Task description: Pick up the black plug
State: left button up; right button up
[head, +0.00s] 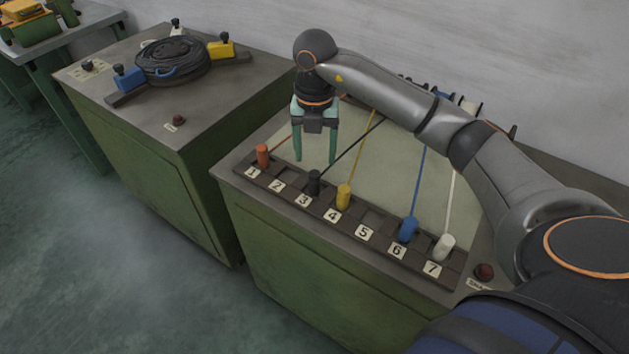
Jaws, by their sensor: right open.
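The black plug (314,183) stands upright in the numbered rack (384,257), behind the label 3. A dark cable runs from it up and to the right across the pale panel. My right gripper (315,160) points down above and just behind the black plug. Its two green fingers are spread apart with nothing between them. In the picture the fingertips end a little above the plug, and I cannot tell the exact gap. My left gripper does not show.
An orange plug (262,155) stands at slot 1, a yellow plug (344,196) at 4, a blue plug (408,229) near 6, and a white plug (444,246) near 7. Slots 2 and 5 look empty. A red button (484,271) is at right. Another cabinet (203,95) holds a cable coil (172,60).

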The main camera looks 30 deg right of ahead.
aim_at(314, 173)
jog(key=f, duration=0.4)
jog(key=f+p, duration=0.1)
jog(key=f, duration=0.3)
jog(key=shift+w+d, duration=0.1)
jog(key=shift+w, duration=0.1)
grip_shut()
dwell(0.4)
